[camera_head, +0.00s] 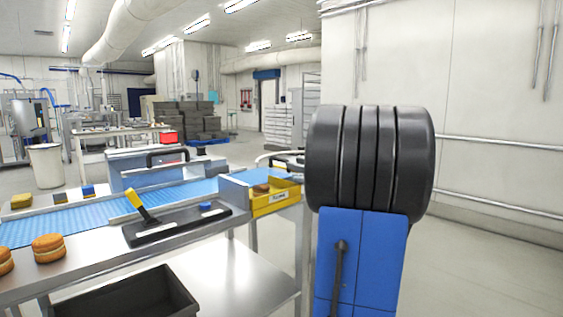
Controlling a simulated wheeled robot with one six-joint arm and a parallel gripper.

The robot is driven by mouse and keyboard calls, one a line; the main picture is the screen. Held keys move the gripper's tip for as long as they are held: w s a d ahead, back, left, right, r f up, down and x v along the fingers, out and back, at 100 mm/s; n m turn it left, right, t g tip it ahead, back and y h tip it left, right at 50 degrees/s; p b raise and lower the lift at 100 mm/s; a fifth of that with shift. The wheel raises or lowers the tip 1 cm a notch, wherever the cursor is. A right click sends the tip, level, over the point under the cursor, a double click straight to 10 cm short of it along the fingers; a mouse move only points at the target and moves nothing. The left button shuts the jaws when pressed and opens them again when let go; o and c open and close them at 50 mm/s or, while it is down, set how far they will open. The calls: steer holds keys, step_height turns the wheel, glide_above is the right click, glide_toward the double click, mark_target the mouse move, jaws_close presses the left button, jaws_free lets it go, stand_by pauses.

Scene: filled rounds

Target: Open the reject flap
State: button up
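I cannot pick out the reject flap with certainty. A yellow box (283,206) with a small white label, too small to read surely, sits at the right end of the blue conveyor belt (75,221). A brown round thing (261,188) shows at the box's top. A grey-blue panel (233,193) stands upright beside the box, at the belt's end. Whether this panel is the flap, or opens, I cannot tell. My gripper is not in view, so nothing shows of what it holds or touches.
A black tray (220,218) on the steel counter holds a yellow-handled tool (140,203) and a blue item (206,206). Filled rounds (48,248) lie at the left. A black crate (128,296) stands below. Open floor (480,270) lies at the right, before the wall.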

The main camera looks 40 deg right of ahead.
mark_target(285, 161)
steer(key=w, duration=0.9)
jaws_close()
